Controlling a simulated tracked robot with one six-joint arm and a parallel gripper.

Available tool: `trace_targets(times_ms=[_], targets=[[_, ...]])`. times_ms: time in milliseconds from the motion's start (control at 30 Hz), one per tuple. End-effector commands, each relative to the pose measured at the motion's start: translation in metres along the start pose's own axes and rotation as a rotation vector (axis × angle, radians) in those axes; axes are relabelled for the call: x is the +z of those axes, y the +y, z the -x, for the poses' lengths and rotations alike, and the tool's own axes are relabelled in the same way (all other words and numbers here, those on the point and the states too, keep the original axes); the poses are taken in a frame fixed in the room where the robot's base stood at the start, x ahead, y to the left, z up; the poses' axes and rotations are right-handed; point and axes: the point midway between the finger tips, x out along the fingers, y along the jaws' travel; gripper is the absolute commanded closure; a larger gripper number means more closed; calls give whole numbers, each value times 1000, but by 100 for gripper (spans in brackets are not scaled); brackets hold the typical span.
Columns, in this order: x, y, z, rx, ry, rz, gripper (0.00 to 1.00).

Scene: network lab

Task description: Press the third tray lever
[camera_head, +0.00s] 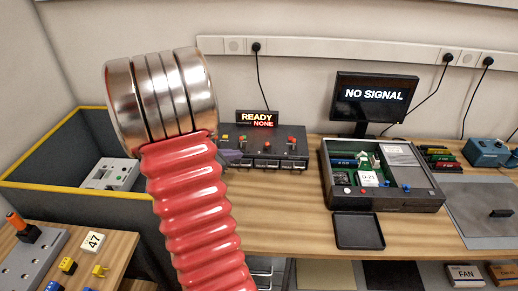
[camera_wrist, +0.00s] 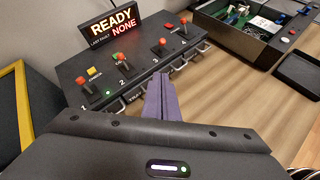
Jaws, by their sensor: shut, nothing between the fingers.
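A black control box with a row of upright levers shows in the wrist view (camera_wrist: 66,75) and in the head view (camera_head: 284,149). The third lever (camera_wrist: 162,46), dark with a red knob, stands behind the painted number 3. My gripper (camera_wrist: 162,78) has purple fingers pressed together and empty. Its tips are in front of the box's front edge, a little below the third lever in the picture and apart from it. In the head view, my arm hides most of the gripper.
Other levers stand on both sides: the first (camera_wrist: 80,84), the second (camera_wrist: 122,62) and one on the right (camera_wrist: 183,25). Wire handles line the box's front. A sign (camera_wrist: 112,25) reads READY, NONE. An open case (camera_head: 400,200) and a black tray (camera_head: 358,231) lie right.

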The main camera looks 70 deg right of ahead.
Motion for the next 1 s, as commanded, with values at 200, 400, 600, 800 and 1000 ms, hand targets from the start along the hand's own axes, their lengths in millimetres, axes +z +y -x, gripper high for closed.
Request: trace_targets(times_ms=[200,400,600,800,1000], targets=[[0,0,-3,-1,0,-1,100],[0,-1,-20,-3,0,-2,100],[0,-2,-50,-4,1,-3,100],[0,-1,-80,-4,1,-3,100],[7,-1,-107,-2,-1,-5,100]])
